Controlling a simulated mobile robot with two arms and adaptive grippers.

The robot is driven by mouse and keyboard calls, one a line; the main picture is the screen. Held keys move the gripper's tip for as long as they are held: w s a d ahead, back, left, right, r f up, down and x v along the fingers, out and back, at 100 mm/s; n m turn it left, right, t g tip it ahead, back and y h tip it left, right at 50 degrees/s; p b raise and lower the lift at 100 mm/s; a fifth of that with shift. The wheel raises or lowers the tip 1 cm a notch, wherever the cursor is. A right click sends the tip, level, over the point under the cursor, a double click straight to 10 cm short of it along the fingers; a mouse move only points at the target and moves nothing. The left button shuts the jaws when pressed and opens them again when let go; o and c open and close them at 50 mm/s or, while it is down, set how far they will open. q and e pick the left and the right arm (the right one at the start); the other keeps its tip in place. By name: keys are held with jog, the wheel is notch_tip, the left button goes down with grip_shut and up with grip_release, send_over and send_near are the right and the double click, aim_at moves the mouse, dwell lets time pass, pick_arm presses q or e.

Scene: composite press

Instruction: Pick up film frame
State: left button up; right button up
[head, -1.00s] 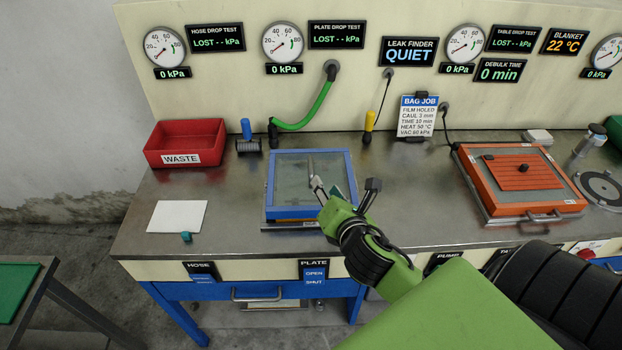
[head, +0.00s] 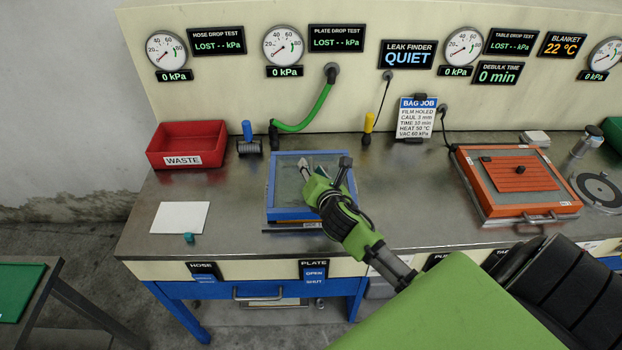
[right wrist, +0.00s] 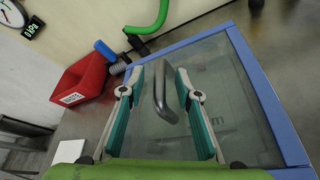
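The film frame (head: 291,214) is a blue square frame with a clear, greyish sheet, lying on the metal bench in the head view. It also shows in the right wrist view (right wrist: 262,88). A bent metal handle (right wrist: 160,95) stands over the sheet there. My right gripper (head: 325,167) is over the frame, and its arm hides the right part. In the right wrist view my right gripper (right wrist: 160,78) is open, with one finger on each side of the handle and gaps between. I cannot tell its exact height. My left gripper is not in view.
A red waste bin (head: 187,145), a blue-handled roller (head: 248,140) and a green hose (head: 305,118) are behind and left. An orange framed plate (head: 478,180) is right.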

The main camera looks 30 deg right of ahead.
jog(key=shift+x, duration=0.85)
jog(key=shift+r, duration=0.1)
jog(key=shift+s, duration=0.1)
jog(key=shift+c, duration=0.5)
grip_shut()
jog(key=shift+r, duration=0.2)
